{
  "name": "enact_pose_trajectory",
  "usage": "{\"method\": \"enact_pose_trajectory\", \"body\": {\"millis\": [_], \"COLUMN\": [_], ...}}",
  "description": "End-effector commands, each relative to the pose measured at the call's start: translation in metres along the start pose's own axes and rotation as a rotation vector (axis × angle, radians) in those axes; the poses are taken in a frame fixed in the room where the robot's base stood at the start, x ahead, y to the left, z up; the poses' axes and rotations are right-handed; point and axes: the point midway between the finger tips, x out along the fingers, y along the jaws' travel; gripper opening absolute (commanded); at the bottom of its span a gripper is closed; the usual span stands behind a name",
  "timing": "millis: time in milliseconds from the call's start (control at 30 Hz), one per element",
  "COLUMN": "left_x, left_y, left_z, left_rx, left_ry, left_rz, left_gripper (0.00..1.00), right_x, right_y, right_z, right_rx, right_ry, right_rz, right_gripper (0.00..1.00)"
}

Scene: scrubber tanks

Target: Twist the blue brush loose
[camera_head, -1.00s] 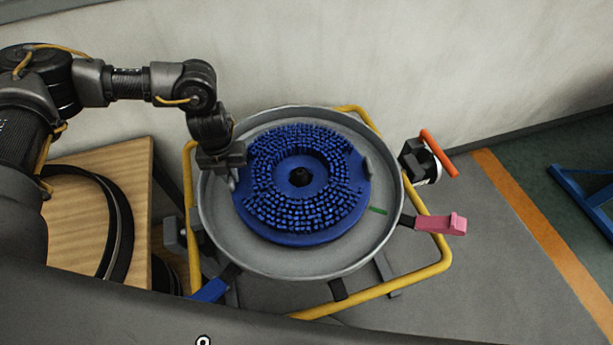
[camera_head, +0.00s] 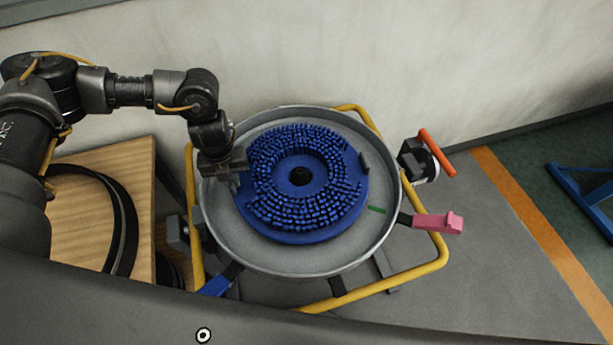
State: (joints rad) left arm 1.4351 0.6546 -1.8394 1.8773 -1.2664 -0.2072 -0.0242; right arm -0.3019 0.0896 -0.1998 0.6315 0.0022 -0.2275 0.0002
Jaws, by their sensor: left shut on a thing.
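The blue brush (camera_head: 325,207) is a round disc with short blue bristles and a dark centre hole. It lies bristles up in a shallow grey round pan (camera_head: 290,264). A small dark tab (camera_head: 363,162) stands at its right edge. My left gripper (camera_head: 236,178) reaches in from the left over the pan's rim and is shut on the brush's left edge. The exact contact is partly hidden by the fingers. My right gripper is not in view.
A yellow tube frame (camera_head: 400,281) surrounds the pan. A pink handle (camera_head: 437,223), a red-orange lever (camera_head: 437,152) and a blue lever (camera_head: 217,286) stick out around it. A wooden table (camera_head: 75,235) with black rings stands left. The wall is close behind.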

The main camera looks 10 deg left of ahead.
Motion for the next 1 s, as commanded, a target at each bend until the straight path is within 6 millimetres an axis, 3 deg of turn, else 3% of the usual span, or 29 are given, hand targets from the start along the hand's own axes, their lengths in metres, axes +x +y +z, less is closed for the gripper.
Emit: {"method": "enact_pose_trajectory", "body": {"millis": [100, 133, 300, 700, 1000], "left_x": [-0.002, 0.0, 0.0, 0.002, -0.057], "left_y": [0.0, 0.0, -0.001, 0.001, -0.001], "left_z": [-0.005, -0.005, -0.004, -0.005, -0.003], "left_rx": [-0.022, -0.024, -0.023, -0.022, -0.02], "left_ry": [0.001, 0.001, 0.0, 0.002, -0.004], "left_rz": [0.0, 0.0, -0.001, 0.004, -0.003], "left_gripper": [0.0, 0.15, 0.38, 0.38, 0.38], "right_x": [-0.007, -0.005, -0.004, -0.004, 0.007], "right_y": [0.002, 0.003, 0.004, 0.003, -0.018], "right_z": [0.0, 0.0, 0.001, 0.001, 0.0], "right_rx": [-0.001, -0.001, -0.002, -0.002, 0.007], "right_ry": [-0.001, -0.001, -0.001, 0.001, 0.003], "right_rz": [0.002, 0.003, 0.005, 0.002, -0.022], "right_gripper": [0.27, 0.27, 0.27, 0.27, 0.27]}}
